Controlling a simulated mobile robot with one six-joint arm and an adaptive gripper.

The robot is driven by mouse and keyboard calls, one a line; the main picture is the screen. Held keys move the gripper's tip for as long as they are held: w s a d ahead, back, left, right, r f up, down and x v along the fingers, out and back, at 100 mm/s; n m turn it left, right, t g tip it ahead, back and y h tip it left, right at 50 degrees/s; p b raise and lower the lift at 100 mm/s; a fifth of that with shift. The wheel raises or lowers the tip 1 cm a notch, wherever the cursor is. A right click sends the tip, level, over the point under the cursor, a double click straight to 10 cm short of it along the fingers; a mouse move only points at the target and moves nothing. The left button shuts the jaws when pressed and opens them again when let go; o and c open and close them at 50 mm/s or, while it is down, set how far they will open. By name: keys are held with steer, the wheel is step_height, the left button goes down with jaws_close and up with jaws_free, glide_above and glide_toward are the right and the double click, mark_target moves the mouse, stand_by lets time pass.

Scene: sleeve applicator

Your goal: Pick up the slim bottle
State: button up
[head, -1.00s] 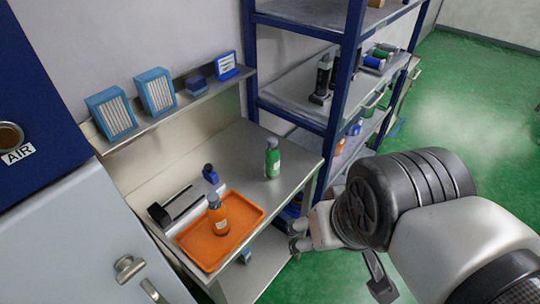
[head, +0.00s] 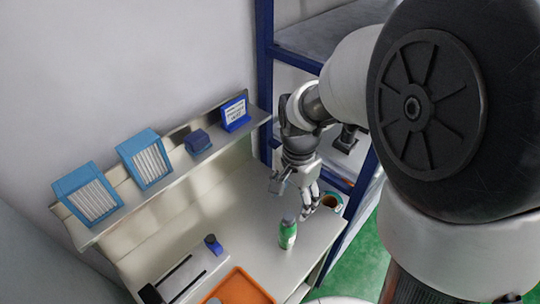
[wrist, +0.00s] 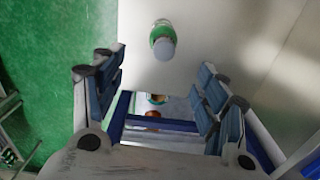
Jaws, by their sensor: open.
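The slim bottle, green with a pale label and a grey cap, (head: 287,236) stands upright on the metal bench (head: 255,262). In the wrist view the bottle (wrist: 162,34) is seen from above, cap toward me, beyond the fingertips and roughly centred between them. My gripper (head: 293,197) is open and empty, with its fingers apart. It is above and behind the bottle in the head view, and I see no contact. Both fingers of my gripper (wrist: 160,72) show in the wrist view.
An orange tray (head: 240,286) and a grey holder with a dark slot and small blue-capped item (head: 213,244) are on the bench's near side. Blue-framed filters (head: 150,160) line the back ledge. A blue-posted rack (head: 264,75) stands behind my arm. Bench around the bottle is clear.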

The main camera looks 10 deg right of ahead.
mark_target(291, 215)
step_height(291, 215, down, 9)
steer(key=shift+w+r+b, duration=0.1)
steer(key=shift+b, duration=0.85)
steer(key=f, duration=0.1)
steer(key=f+b, duration=0.1)
steer(key=f, duration=0.3)
steer(key=shift+a+f+b, duration=0.1)
steer(key=shift+a+b, duration=0.15)
steer(key=shift+b, duration=0.1)
steer(key=shift+c, duration=0.3)
steer(key=c, duration=1.3)
